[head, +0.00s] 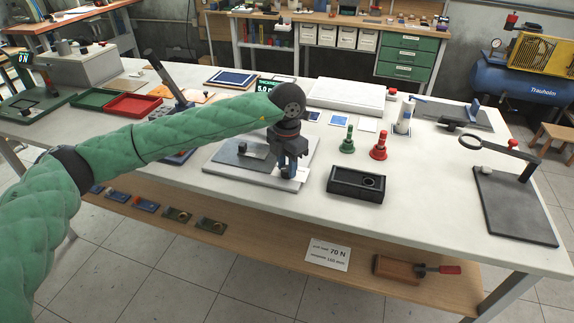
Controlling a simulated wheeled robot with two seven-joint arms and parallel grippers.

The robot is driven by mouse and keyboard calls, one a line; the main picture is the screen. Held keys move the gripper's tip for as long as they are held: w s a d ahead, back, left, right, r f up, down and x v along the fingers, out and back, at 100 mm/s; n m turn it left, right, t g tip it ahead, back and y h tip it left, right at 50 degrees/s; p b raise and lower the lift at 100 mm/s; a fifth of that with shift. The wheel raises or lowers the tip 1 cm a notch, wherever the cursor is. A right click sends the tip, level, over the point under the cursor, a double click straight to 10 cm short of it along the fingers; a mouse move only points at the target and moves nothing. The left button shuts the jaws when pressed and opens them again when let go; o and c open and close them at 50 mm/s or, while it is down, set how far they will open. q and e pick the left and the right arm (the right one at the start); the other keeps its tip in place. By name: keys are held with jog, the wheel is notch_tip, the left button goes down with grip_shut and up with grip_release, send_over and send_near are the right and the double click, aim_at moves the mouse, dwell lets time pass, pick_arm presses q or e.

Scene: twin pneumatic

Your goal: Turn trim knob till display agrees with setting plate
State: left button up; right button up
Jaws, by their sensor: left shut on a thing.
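My left arm reaches in from the left, and my left gripper (289,172) points down over a light grey base plate (222,166) at the middle of the table. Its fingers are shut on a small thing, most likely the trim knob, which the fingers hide. A small dark display (266,86) with green digits, reading about 5.0, shows behind my wrist and is partly covered by it. My right gripper is not in view.
A black block with a recess (357,184), a green handled piece (347,141) and a red one (379,146) stand right of the gripper. A magnifier stand (515,205) is at far right. Red (134,105) and green trays (94,99) lie left.

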aim_at(287, 168)
pick_arm(q)
jog(key=o, duration=1)
jog(key=shift+c, duration=0.2)
notch_tip(287, 168, up, 7)
jog(key=shift+f+b, duration=0.1)
jog(key=shift+b, duration=0.9)
jog(key=shift+r, duration=0.55)
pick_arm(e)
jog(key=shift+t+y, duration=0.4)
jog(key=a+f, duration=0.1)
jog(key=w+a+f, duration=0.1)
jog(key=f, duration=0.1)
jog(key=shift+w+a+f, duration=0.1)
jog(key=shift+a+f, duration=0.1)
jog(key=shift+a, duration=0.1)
